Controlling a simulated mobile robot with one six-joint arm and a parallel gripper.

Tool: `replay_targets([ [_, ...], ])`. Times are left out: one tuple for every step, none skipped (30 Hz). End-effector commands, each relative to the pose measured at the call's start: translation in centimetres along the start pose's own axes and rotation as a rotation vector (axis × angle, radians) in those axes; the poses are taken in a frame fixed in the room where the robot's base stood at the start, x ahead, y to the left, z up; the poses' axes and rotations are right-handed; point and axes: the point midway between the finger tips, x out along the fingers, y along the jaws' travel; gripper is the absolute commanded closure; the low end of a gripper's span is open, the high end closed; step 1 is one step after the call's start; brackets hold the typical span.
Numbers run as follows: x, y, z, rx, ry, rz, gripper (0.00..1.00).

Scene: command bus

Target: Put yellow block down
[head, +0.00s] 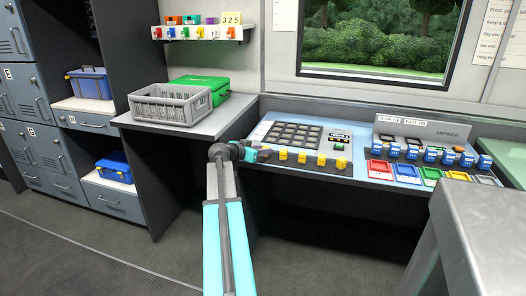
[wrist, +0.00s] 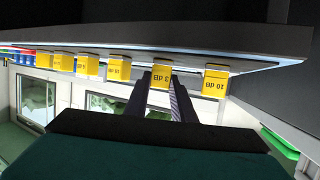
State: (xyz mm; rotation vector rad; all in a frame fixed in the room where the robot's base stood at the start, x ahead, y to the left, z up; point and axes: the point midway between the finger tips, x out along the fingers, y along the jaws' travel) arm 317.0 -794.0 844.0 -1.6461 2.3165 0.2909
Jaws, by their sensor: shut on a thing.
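Several yellow blocks stand in a row on a dark rail along the front of the console. My gripper (head: 262,153) is at the left end of that row in the head view. In the wrist view, which looks upside down, my gripper's two dark fingers (wrist: 164,95) are shut on a yellow block marked 1 dB (wrist: 161,76). It is in line with the others, and whether it touches the rail cannot be told. A yellow block marked 10 dB (wrist: 215,81) is beside it, apart from the fingers. In the head view my gripper hides the held block.
The console (head: 257,132) has a dark key grid (head: 293,134). To the right are blue blocks (head: 430,156) and coloured trays (head: 405,174). A grey crate (head: 171,104) and a green case (head: 205,88) stand on the left counter. A grey metal surface (head: 480,215) is at the near right.

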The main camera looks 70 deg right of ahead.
Motion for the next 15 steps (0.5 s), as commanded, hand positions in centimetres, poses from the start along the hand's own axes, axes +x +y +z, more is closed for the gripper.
replay_targets([
  [0.07, 0.01, 0.16, 0.0, 0.0, 0.0, 0.99],
  [0.04, 0.01, 0.1, 0.0, 0.0, 0.0, 0.74],
  [0.03, 0.01, 0.06, 0.0, 0.0, 0.0, 0.67],
  [0.03, 0.01, 0.06, 0.0, 0.0, 0.0, 0.62],
  [0.03, 0.01, 0.06, 0.0, 0.0, 0.0, 0.58],
  [0.04, 0.02, 0.06, 0.0, 0.0, 0.0, 0.58],
  [0.04, 0.02, 0.06, 0.0, 0.0, 0.0, 0.58],
  [0.04, 0.02, 0.05, 0.0, 0.0, 0.0, 0.58],
  [0.04, 0.02, 0.05, 0.0, 0.0, 0.0, 0.58],
  [0.04, 0.02, 0.05, 0.0, 0.0, 0.0, 0.58],
  [0.04, 0.02, 0.05, 0.0, 0.0, 0.0, 0.58],
  [0.04, 0.03, 0.05, 0.0, 0.0, 0.001, 0.58],
  [0.04, 0.03, 0.05, 0.0, 0.0, 0.001, 0.58],
  [0.04, 0.03, 0.03, 0.0, 0.0, 0.001, 0.58],
  [0.03, 0.03, 0.0, 0.0, 0.0, 0.001, 0.58],
])
